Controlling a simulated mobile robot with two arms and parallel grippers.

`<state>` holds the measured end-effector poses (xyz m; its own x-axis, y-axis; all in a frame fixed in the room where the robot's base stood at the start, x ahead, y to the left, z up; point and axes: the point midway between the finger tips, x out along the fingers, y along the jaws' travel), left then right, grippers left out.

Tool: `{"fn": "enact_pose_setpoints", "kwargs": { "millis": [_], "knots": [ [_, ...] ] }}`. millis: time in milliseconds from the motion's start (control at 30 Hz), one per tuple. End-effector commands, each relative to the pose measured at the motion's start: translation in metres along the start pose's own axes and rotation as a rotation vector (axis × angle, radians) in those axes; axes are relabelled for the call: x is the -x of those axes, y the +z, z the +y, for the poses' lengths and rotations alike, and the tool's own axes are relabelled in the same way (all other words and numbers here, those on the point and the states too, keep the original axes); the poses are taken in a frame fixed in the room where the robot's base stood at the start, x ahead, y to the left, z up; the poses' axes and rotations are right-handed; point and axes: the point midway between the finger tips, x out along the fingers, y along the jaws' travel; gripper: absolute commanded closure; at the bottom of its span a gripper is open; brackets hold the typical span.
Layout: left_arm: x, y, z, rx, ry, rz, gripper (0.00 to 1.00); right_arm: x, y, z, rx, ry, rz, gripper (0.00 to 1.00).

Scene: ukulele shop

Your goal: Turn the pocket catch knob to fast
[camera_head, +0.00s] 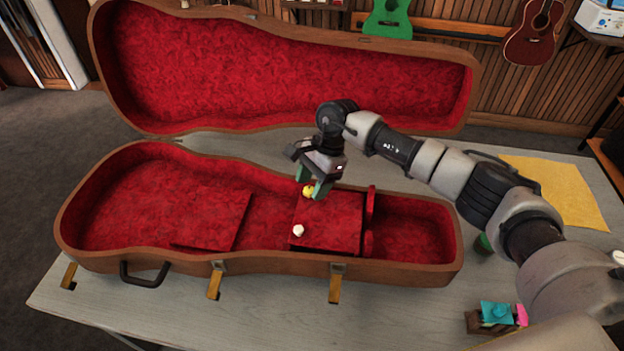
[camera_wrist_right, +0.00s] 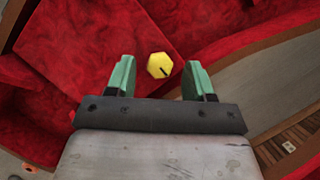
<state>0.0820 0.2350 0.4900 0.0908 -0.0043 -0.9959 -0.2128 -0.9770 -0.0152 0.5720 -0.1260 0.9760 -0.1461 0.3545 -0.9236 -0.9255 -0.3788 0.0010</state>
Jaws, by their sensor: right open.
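A yellow hexagonal knob (camera_head: 308,191) sits on the red pocket lid (camera_head: 335,225) inside the open ukulele case (camera_head: 110,252). In the right wrist view the knob (camera_wrist_right: 160,66) has a dark mark pointing to its lower right. My right gripper (camera_head: 314,188), with green fingertips, is open just above the knob; in the wrist view its fingertips (camera_wrist_right: 160,80) stand on either side of it with gaps. I cannot tell whether it touches the knob. A white knob (camera_head: 298,230) stands nearer the front edge of the same lid. My left gripper is not in view.
The case's lid (camera_head: 280,75) stands open behind. Gold latches (camera_head: 336,283) hang on its front. A yellow cloth (camera_head: 560,190) lies at the right of the table (camera_head: 180,310), with small coloured items (camera_head: 497,313) at the front right. Bare table lies in front of the case.

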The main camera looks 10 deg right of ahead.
Motion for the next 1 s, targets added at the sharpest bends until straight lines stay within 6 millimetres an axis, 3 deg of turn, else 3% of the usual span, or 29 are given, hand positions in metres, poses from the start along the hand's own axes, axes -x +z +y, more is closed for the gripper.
{"fn": "enact_pose_setpoints", "kwargs": {
  "millis": [333,600,667,1000],
  "knots": [
    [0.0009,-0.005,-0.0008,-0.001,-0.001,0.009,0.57,-0.0045,0.0002,0.0,0.001,0.0,0.0,0.49],
    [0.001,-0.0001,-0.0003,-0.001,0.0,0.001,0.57,-0.0041,0.0001,0.0,0.001,0.0,0.0,0.9],
    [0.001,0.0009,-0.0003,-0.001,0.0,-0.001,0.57,-0.0041,0.0002,-0.0001,0.001,0.0,0.0,0.96],
    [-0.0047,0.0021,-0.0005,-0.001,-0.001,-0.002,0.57,-0.005,-0.0005,0.0007,-0.052,-0.023,0.001,0.97]
  ]
}}
